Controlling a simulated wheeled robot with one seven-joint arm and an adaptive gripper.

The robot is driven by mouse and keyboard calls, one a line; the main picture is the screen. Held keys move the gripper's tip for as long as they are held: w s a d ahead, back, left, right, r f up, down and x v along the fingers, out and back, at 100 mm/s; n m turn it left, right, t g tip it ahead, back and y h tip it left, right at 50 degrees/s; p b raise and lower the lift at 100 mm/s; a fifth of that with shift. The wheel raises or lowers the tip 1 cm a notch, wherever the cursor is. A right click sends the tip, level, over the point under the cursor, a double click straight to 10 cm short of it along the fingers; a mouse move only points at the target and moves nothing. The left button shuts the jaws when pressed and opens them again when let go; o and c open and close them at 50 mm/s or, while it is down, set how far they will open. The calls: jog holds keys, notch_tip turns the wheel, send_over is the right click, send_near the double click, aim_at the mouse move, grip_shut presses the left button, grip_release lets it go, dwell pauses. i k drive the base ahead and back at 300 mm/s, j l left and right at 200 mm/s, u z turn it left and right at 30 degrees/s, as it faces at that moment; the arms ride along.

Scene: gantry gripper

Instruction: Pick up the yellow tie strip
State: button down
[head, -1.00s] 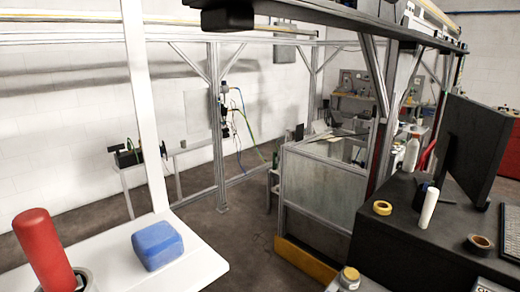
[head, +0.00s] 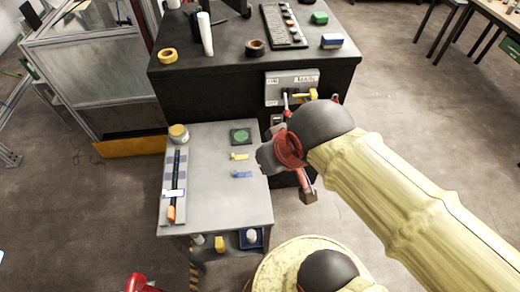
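A small yellow piece (head: 239,156), which looks like the yellow tie strip, lies flat on the light grey low table (head: 215,210), near its right side. A similar blue piece (head: 242,174) lies just in front of it. My arm, in a cream sleeve, reaches in from the right. My gripper (head: 304,185), dark and red, hangs to the right of the table's edge, apart from the yellow piece. Its fingers are small and partly hidden, so I cannot tell whether they are open or shut.
A green-topped square (head: 240,136), a yellow-lidded jar (head: 178,133) and a long dark bar (head: 175,180) are also on the low table. Behind it stands a taller black desk (head: 200,85) with yellow tape (head: 167,56) and a keyboard (head: 283,27). Floor is free at right.

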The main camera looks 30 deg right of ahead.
aim_at(242, 157)
jog(key=z, duration=0.1)
jog(key=l, duration=0.35)
jog(key=i+l+u, duration=0.1)
jog(key=l, duration=0.25)
jog(key=i+l+u, duration=0.1)
jog(key=l, duration=0.3)
jog(key=i+l+u, duration=0.15)
jog(key=l, duration=0.2)
jog(key=i+l, duration=0.15)
jog(key=i+u, duration=0.05)
jog(key=i, duration=0.1)
